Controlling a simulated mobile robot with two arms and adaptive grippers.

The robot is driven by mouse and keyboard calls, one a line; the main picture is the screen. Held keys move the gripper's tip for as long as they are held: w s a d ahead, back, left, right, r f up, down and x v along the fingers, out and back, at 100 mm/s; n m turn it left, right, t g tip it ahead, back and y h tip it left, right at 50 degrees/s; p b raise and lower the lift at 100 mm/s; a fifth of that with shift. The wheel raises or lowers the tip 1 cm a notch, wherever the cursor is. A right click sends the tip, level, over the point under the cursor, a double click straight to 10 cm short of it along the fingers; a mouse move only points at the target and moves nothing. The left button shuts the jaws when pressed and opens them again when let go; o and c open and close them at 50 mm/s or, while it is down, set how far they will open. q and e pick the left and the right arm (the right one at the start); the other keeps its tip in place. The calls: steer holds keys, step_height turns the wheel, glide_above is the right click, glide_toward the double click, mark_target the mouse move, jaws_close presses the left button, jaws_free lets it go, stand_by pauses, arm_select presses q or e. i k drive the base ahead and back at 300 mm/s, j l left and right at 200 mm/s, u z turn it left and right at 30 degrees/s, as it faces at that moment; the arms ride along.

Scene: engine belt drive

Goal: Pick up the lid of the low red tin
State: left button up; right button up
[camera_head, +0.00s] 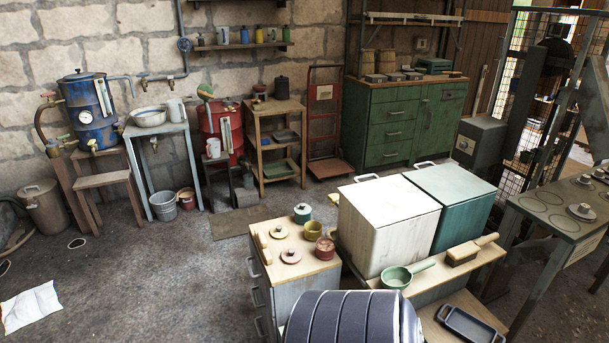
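A small red tin (325,248) stands near the right edge of the wooden top of a low grey drawer cabinet (270,268). A flat pinkish-red lid (291,256) with a knob lies on the same top, left of the red tin and apart from it. A yellow tin (313,230) stands just behind the red tin. A flat yellow lid (279,232) lies to its left. A green tin (302,213) with a knobbed lid on it stands at the back of the top. Neither of my grippers is in view.
A white bin (385,225) and a teal bin (455,205) stand close to the right of the cabinet. A green ladle (399,277) and a brush (463,254) lie on a wooden board in front of them. The floor (170,285) left of the cabinet is mostly clear.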

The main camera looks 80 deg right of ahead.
mark_target(291, 256)
steer(key=i+z, duration=0.15)
steer(key=z, duration=0.3)
steer(key=i+z, duration=0.2)
steer(key=z, duration=0.25)
steer(key=i+j+z, duration=0.1)
steer(key=z, duration=0.35)
steer(key=i+j+z, duration=0.15)
steer(key=z, duration=0.3)
